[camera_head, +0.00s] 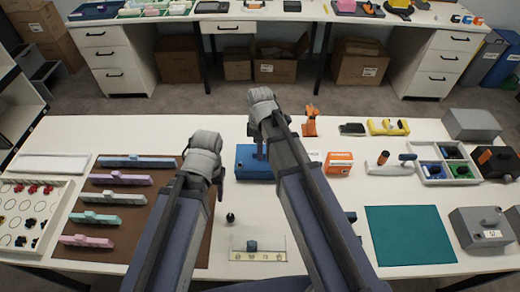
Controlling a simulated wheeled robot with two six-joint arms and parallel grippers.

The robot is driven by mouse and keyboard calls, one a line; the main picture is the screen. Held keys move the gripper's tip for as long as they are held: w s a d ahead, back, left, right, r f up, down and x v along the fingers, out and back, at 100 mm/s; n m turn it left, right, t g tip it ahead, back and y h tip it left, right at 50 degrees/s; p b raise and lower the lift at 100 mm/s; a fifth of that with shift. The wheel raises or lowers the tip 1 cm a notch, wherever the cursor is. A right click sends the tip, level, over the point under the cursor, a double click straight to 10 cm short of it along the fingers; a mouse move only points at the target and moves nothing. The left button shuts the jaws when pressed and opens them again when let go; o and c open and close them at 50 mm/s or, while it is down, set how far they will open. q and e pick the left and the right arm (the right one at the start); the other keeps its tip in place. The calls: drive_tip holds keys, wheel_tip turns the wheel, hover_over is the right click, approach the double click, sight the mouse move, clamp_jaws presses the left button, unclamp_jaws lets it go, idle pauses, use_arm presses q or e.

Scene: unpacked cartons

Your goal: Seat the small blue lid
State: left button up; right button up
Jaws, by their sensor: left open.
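Several long flat pieces with raised knobs lie on a brown mat (135,235); the farthest is blue (138,161). A blue box (247,166) stands at the table's middle, partly covered by my right arm. A small blue-teal piece (252,245) stands on a pale shallow holder (270,255) near the front. I cannot tell which blue piece is the small lid. My left gripper (214,180) is open, above the table between the mat and the blue box.
A small black knobbed item (230,217) stands between my arms. A teal mat (410,235) is bare. An orange box (338,164), a sectioned tray (446,163) and a grey handled box (482,228) stand right. A tray with rings (30,215) lies left.

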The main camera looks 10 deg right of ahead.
drive_tip(key=shift+o, duration=0.3)
use_arm(q)
drive_tip(key=shift+r, duration=0.15)
use_arm(e)
drive_tip(key=shift+r, duration=0.15)
wheel_tip(320, 180, up, 8)
drive_tip(key=p, duration=0.8)
drive_tip(key=shift+f, duration=0.2)
use_arm(q)
wheel_tip(320, 180, up, 8)
drive_tip(key=shift+f, duration=0.25)
